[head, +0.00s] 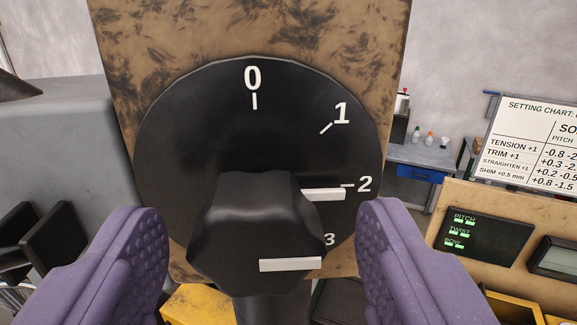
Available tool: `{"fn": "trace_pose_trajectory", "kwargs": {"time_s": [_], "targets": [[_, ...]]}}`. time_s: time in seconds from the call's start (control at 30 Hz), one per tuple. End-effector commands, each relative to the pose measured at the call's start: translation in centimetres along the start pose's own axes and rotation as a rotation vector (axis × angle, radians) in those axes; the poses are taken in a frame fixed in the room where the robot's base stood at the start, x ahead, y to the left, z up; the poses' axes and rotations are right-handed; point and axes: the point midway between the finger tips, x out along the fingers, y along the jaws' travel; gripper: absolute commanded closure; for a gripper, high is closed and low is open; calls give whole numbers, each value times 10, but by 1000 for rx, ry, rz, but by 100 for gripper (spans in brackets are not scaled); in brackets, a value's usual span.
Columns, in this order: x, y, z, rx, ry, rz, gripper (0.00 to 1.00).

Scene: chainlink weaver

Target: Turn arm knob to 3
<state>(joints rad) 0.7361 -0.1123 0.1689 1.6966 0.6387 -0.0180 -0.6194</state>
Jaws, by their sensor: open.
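The arm knob (255,225) is black and lobed, and stands out from a round black dial (190,120) marked 0, 1, 2 and 3. A white bar (290,264) on the knob's front face points right. A second white bar (322,194) at the knob's base points right at the mark 2. The 3 (329,240) is partly hidden by the knob. My gripper (262,212) is open, with one purple padded finger on the left of the knob and the other on the right. Gaps show between the knob and both fingers.
The dial sits on a worn brown panel (340,35). A grey machine body (60,140) stands at the left. A setting chart (535,140) and a dark display with green readouts (480,235) are at the right. A workbench (420,155) stands behind.

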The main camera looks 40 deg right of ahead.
Motion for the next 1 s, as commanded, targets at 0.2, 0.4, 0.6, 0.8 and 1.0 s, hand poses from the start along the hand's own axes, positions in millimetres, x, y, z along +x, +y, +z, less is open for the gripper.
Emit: {"fn": "trace_pose_trajectory", "kwargs": {"time_s": [0.2, 0.4, 0.6, 0.8, 1.0], "targets": [[12, 0, -1, -1, 1, -1, 34], [12, -1, 0, -1, 1, -1, 38], [12, -1, 0, 0, 1, -1, 84], [12, 0, 0, 8, 0, -1, 88], [12, -1, 0, 66, 0, -2, 88]]}}
